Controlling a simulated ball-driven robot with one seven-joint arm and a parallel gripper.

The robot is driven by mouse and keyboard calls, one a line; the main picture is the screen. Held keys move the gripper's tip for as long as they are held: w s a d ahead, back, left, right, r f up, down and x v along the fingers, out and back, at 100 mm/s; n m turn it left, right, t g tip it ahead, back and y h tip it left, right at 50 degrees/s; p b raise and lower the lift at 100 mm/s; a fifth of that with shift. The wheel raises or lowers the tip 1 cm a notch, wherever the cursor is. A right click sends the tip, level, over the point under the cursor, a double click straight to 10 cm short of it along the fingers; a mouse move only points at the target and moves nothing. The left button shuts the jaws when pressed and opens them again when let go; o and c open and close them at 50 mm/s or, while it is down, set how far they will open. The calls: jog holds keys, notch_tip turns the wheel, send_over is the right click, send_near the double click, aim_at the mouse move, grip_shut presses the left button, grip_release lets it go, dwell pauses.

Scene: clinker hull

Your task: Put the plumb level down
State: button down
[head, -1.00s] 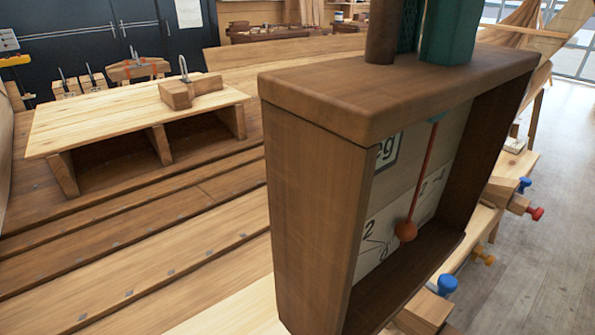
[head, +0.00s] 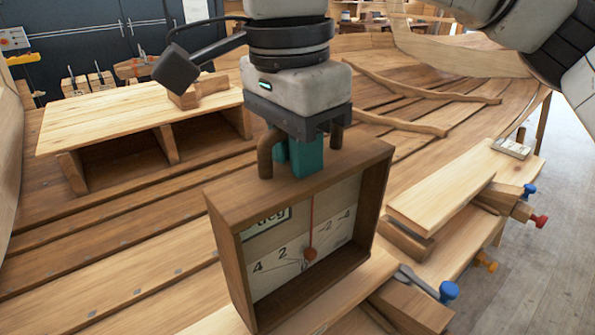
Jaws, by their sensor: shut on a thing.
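The plumb level (head: 226,240) is a dark brown open wooden box frame with a white scale face, a red pendulum rod and an orange-red bob near the middle of the scale. It stands about upright in the lower middle of the head view. My gripper (head: 300,156), with teal fingers, is above its top board and shut on it between two dark brown posts of its handle. The level's lower end is close to a pale plank; I cannot tell whether it touches.
A pale bench with open compartments (head: 110,118) stands at the left, with a small wooden block (head: 198,92) on it. Stacked planks (head: 445,205) and clamps with blue (head: 448,291) and red handles line the right edge. Ribbed hull boards (head: 420,90) lie behind.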

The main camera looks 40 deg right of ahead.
jog(key=shift+f, duration=0.8)
jog(key=shift+f+b, duration=0.35)
jog(key=shift+b, duration=0.05)
jog(key=c, duration=1.1)
grip_release()
jog(key=shift+o, duration=0.2)
jog(key=r, duration=1.3)
jog(key=shift+a, duration=0.4)
